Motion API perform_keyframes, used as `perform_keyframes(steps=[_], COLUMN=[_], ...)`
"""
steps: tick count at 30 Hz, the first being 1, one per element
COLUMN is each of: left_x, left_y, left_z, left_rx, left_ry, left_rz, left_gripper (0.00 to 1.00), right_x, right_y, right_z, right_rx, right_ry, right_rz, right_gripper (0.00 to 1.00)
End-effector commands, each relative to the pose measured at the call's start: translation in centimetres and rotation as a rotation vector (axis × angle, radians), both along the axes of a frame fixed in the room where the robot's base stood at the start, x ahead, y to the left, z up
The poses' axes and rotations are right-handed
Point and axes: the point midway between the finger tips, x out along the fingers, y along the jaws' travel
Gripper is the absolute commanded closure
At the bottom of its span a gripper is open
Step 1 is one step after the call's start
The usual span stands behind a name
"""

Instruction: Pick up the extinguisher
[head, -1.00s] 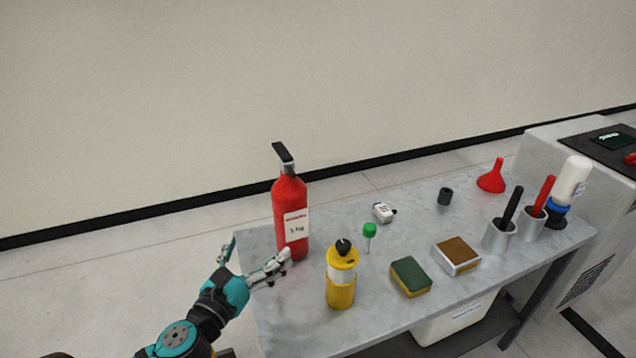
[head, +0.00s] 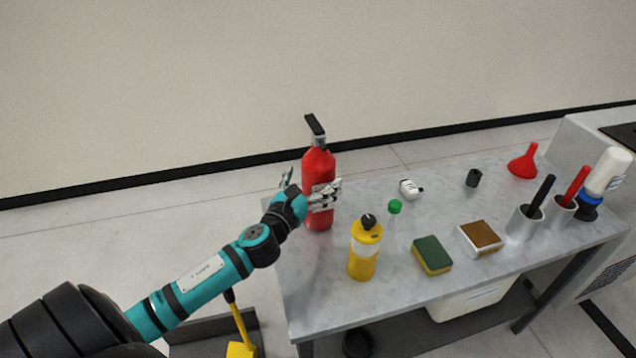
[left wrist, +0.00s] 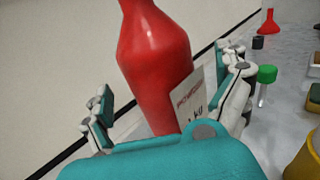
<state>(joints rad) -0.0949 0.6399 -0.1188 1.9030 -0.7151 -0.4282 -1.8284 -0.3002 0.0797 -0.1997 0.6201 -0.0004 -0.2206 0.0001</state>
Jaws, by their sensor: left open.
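The red extinguisher (head: 318,170) with a black handle on top stands upright at the left end of the grey table (head: 300,290). My left gripper (head: 312,190) is open at its side, with one finger to the left of the body and the other across its front right. In the left wrist view the extinguisher (left wrist: 155,50) stands between the spread fingers of the gripper (left wrist: 165,105), its white label partly hidden by the right finger. I cannot tell whether the fingers touch it. My right gripper is not in view.
A yellow bottle (head: 364,250) stands close to the right of the extinguisher. A green-capped vial (head: 394,207), a sponge (head: 433,255), a brush block (head: 481,238), and metal cups with handles (head: 524,224) stand farther right. A red funnel (head: 524,162) is at the back.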

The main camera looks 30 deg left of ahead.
Motion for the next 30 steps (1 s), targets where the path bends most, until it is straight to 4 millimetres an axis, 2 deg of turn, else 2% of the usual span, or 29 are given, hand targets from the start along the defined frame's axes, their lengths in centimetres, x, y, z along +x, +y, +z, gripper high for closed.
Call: perform_keyframes(steps=[6, 10, 16, 30], left_x=[3.2, 3.9, 3.9, 3.9], left_y=[0.6, 0.7, 0.6, 0.7], left_z=[0.0, -0.1, -0.1, -0.1], left_rx=[-0.002, -0.002, -0.001, -0.001], left_ry=[-0.002, -0.001, 0.0, 0.0], left_rz=[0.001, -0.001, -0.001, 0.0], left_gripper=[0.0, 0.0, 0.0, 0.61], right_x=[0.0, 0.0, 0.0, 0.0], right_y=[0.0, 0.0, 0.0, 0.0], right_z=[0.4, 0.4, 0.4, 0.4], right_rx=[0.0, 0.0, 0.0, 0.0], right_ry=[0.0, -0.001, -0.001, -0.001], right_rz=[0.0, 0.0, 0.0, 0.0], right_gripper=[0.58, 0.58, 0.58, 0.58])
